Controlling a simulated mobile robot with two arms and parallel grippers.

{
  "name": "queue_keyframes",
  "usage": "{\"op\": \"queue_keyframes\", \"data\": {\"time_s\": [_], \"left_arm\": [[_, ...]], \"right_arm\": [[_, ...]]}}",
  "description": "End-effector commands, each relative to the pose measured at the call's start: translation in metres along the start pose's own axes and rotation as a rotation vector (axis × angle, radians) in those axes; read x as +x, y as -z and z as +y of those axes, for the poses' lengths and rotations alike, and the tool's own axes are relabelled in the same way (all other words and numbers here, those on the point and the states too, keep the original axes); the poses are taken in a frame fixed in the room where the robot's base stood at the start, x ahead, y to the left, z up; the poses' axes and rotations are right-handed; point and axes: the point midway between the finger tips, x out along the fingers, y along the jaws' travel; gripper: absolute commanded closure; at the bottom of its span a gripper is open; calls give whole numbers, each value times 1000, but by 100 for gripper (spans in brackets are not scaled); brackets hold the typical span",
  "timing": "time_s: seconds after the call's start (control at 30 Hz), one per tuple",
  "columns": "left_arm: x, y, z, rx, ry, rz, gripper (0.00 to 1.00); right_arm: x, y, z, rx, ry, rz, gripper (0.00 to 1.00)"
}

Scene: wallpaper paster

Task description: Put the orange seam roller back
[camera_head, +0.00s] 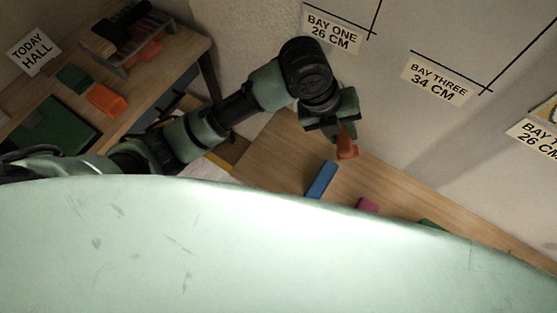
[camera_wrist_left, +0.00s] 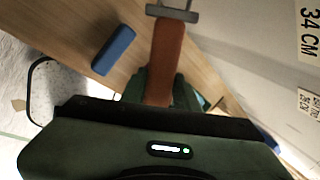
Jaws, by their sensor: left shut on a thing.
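The orange seam roller (camera_head: 346,146) is held in my left gripper (camera_head: 338,122), above the wooden surface by the wall. In the left wrist view, the roller (camera_wrist_left: 166,52) has an orange-brown handle and a grey metal fork (camera_wrist_left: 172,12) at its far end. The left gripper (camera_wrist_left: 160,88) is shut around the near part of the handle. The roller appears clear of the wood. A rack (camera_head: 128,38) holding dark and orange items stands on the desk at upper left. My right gripper is not in view.
A blue block (camera_head: 321,180), a pink block (camera_head: 368,205) and a green block (camera_head: 432,224) lie on the wooden surface (camera_head: 280,150). The desk (camera_head: 185,48) carries an orange block (camera_head: 106,99), a small green block (camera_head: 72,78) and a dark green mat (camera_head: 45,135). Pale green bodywork hides the foreground.

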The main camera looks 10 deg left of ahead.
Motion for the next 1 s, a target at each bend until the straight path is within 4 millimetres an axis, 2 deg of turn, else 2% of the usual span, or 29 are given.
{"op": "queue_keyframes", "data": {"time_s": [0.03, 0.1, 0.17, 0.3, 0.43, 0.6, 0.9, 1.0], "left_arm": [[12, -2, 18, 79, -71, 28, 100], [22, -3, 47, 203, -166, 73, 100], [25, -5, 72, 295, -234, 99, 100], [18, -15, 127, 457, -346, 126, 100], [4, -24, 163, 541, -405, 131, 100], [-8, -29, 181, 581, -433, 131, 100], [-8, -29, 181, 584, -433, 131, 100], [-1, -28, 185, 582, -433, 134, 100]], "right_arm": [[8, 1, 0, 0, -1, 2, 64], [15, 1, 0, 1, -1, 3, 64], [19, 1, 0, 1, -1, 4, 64], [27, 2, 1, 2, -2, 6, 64], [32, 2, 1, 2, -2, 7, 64], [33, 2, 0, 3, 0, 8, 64], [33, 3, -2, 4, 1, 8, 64], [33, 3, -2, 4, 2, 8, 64]]}}
